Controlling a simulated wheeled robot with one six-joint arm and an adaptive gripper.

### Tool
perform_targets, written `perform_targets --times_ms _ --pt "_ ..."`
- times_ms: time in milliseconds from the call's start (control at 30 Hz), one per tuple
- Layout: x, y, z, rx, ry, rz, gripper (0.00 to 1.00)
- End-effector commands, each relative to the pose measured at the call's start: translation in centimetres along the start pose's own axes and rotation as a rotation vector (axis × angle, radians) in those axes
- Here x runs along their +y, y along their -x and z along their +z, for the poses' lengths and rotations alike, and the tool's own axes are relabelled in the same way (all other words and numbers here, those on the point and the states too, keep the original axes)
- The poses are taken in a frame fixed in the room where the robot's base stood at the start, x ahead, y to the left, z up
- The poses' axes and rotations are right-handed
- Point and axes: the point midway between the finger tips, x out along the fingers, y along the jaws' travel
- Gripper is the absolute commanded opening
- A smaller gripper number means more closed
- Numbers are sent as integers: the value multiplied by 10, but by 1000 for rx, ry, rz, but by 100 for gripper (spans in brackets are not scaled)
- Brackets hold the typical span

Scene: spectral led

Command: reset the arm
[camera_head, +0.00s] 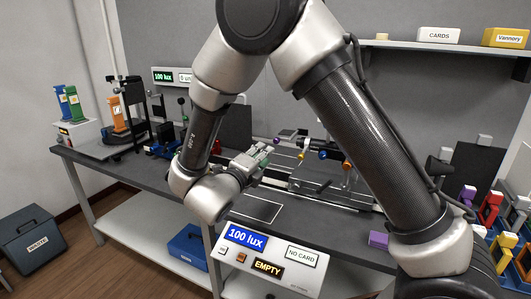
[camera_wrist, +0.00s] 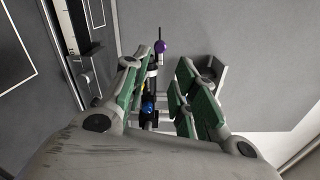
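My arm fills the upper middle of the head view, bent over the workbench (camera_head: 130,166). My gripper (camera_head: 264,153) hangs above the bench, pointing toward the optical rail at the back. In the wrist view my gripper (camera_wrist: 157,72) has its green-padded fingers spread apart, with nothing held between them. A post assembly with a purple knob (camera_wrist: 160,46) and a blue knob (camera_wrist: 148,107) shows in the gap, apparently beyond the fingers. In the head view, part of the bench and rail is hidden behind my arm.
A display panel (camera_head: 266,285) at the front reads "100 lux", "EMPTY" and "NO CARD". Coloured holders (camera_head: 490,208) stand at the far right. Instruments (camera_head: 118,115) stand at the left. A wall shelf (camera_head: 440,46) carries boxes.

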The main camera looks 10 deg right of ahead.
Motion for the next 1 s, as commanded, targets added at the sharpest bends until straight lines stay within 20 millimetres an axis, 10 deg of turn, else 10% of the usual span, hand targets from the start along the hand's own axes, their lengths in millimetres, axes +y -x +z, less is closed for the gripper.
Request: perform_targets --times_ms 367,533,700,867,1000 --pt "8 0 2 -8 70 34 28" --pt "83 11 38 -255 360 318 28" --pt "142 69 68 -767 774 608 28" --pt "120 112 45 -1256 1121 729 28" --pt "59 123 -26 -1626 1422 742 28"
